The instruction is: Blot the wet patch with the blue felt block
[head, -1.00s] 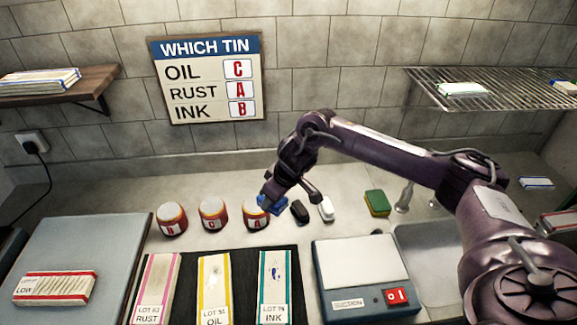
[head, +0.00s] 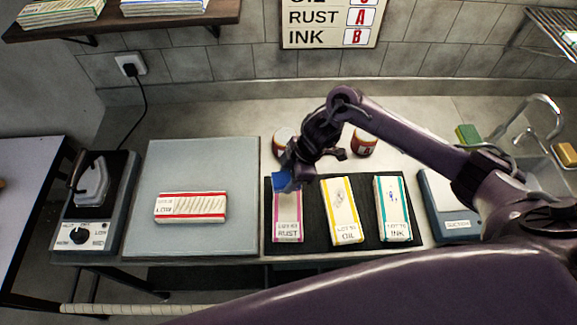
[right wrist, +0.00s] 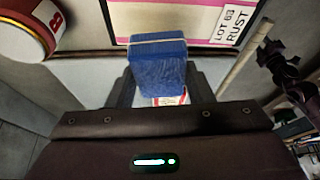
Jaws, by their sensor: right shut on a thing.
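My right gripper (head: 287,177) is shut on the blue felt block (head: 281,182) above the far end of the pink-edged RUST cloth (head: 287,222). In the right wrist view the block (right wrist: 158,65) sits between the fingers and covers part of that cloth; I cannot tell whether it touches it. The yellow-edged OIL cloth (head: 345,222) has a faint grey-brown mark. The teal-edged INK cloth (head: 393,222) has small blue spots. I cannot make out which patch is wet. A dark arm end, seemingly my left gripper (right wrist: 270,48), shows small at the right wrist view's right edge.
The cloths lie on a black mat (head: 313,240). Tins (head: 365,142) stand behind it. A grey board (head: 190,165) with a red-striped cloth (head: 190,207) and an iron (head: 92,182) are at left.

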